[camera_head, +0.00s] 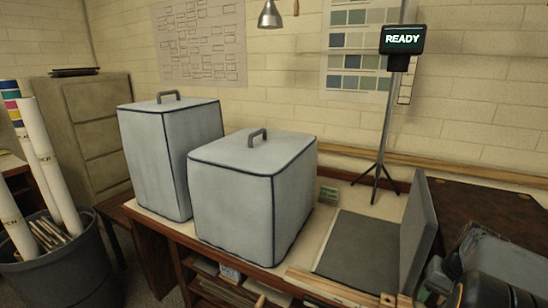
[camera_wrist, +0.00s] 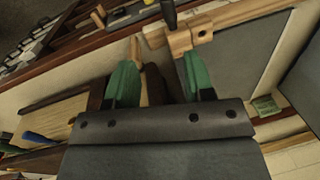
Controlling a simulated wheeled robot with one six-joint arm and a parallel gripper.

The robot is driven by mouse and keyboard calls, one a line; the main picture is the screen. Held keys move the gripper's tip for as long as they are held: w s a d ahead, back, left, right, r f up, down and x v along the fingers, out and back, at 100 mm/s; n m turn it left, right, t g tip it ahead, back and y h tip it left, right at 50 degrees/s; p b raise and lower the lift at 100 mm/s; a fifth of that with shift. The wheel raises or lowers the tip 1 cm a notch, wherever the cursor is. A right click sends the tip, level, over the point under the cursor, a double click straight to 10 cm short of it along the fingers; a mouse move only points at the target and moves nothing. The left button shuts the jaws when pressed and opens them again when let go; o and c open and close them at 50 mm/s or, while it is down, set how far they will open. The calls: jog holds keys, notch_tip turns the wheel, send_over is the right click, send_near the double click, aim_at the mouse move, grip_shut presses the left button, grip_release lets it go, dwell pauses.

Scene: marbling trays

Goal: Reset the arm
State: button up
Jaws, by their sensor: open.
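My gripper (camera_wrist: 160,82) shows in the wrist view with its two green fingers spread apart. Nothing is held between them. A wooden piece shows beyond and between the fingers, but I cannot tell how far below it lies. In the head view, grey and dark parts of my arm fill the lower right corner, low beside the upright grey panel (camera_head: 418,230). The fingers are mostly hidden there.
Two pale covered boxes with handles, one tall (camera_head: 170,150) and one lower (camera_head: 252,200), stand on the bench. A flat grey surface (camera_head: 360,248) lies right of them. A display (camera_head: 402,39) reading READY stands behind. A bin (camera_head: 60,270) of rolls is at left.

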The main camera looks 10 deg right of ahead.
jog(key=a+r+n+t+p, duration=0.1)
jog(key=a+n, duration=0.3)
jog(key=a, duration=0.9)
jog(key=a+r+n+t+h+p, duration=0.1)
jog(key=a+r+n+p, duration=0.2)
jog(key=a, duration=0.9)
jog(key=shift+a+r+n, duration=0.4)
jog(key=shift+r+n, duration=0.3)
jog(key=shift+w, duration=0.1)
jog(key=shift+c, duration=0.6)
